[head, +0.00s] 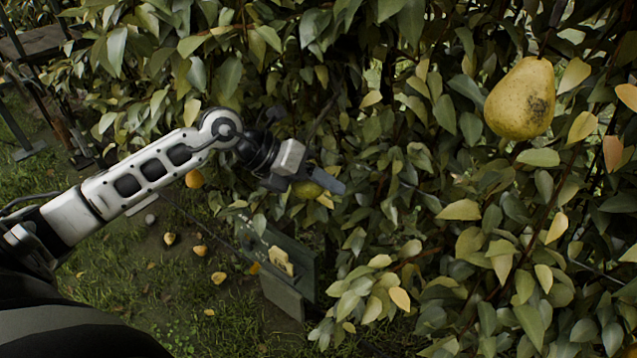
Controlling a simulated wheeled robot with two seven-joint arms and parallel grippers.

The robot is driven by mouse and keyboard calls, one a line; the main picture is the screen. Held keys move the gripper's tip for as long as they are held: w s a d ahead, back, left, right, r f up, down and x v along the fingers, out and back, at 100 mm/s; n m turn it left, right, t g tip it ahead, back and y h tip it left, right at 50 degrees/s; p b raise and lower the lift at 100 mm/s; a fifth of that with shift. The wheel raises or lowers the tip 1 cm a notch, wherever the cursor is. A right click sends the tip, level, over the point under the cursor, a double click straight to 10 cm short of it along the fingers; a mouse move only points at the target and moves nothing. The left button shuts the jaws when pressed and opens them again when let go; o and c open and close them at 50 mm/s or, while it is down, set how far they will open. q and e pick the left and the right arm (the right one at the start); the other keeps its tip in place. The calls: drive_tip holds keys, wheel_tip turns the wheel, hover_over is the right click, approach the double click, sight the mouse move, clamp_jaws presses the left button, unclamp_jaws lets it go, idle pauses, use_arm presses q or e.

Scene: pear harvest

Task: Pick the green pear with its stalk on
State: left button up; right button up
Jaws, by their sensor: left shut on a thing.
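My left gripper (322,184) reaches in from the left to the edge of the foliage and is shut on a green pear (305,190). The pear is mostly hidden by the fingers, and its stalk cannot be made out. A large yellow pear (520,98) with a dark rough patch hangs among the leaves at upper right, well apart from the gripper. My right gripper is not in view.
Dense leafy branches fill the middle and right.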

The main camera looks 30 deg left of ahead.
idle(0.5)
use_arm(q)
drive_tip(key=shift+s+d+f, duration=0.15)
drive_tip(key=shift+s+d, duration=0.3)
drive_tip(key=shift+s, duration=0.25)
drive_tip(key=shift+s+d+f, duration=0.2)
drive_tip(key=shift+s+d, duration=0.25)
drive_tip(key=shift+s, duration=0.3)
drive_tip(key=shift+s+d+f, duration=0.15)
drive_tip(key=shift+s+d, duration=0.3)
drive_tip(key=shift+s, duration=0.25)
